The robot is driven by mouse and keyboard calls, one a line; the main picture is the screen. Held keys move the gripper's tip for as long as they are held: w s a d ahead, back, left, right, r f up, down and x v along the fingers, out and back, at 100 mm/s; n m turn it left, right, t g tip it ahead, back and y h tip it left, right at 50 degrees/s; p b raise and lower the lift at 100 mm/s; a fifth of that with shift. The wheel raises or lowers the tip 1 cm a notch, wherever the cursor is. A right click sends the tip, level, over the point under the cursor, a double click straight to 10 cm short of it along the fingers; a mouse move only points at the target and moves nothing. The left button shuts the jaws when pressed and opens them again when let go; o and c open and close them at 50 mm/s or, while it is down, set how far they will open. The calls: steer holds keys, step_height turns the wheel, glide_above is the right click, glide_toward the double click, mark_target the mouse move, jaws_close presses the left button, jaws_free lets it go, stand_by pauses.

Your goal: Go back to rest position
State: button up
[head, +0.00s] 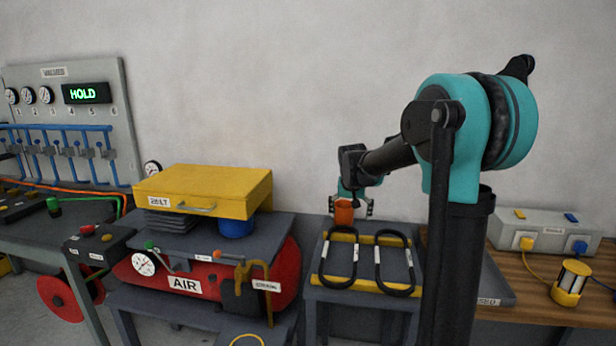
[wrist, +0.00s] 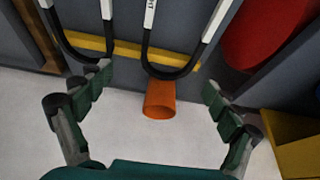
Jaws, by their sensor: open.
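My gripper (head: 351,207) is over the back of the small grey stand in the head view, with its arm reaching left from the teal joint. In the wrist view my gripper (wrist: 158,82) has its two fingers wide apart. A short orange tube (head: 344,212) shows by the fingers in the head view. In the wrist view the orange tube (wrist: 160,98) appears between the fingers with a clear gap on both sides. What supports the tube cannot be told.
Two black loops (head: 324,262) (head: 378,264) lie across yellow bars on the grey stand (head: 364,295). Left is a red air compressor (head: 205,281) under a yellow box (head: 203,190). Right, a wooden bench (head: 530,308) holds a grey socket box (head: 545,232) and lamp (head: 569,284). The wall space above is clear.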

steer(key=s+d+f, duration=0.1)
steer(key=s+f, duration=0.3)
steer(key=s, duration=0.6)
steer(key=s+d+f+n, duration=0.1)
steer(key=s+f, duration=0.4)
steer(key=s, duration=0.6)
steer(key=s+d+f+n, duration=0.1)
steer(key=s+f, duration=0.4)
steer(key=s, duration=0.6)
steer(key=shift+s+d+y, duration=0.2)
steer(key=shift+d+y, duration=0.2)
steer(key=shift+d, duration=0.45)
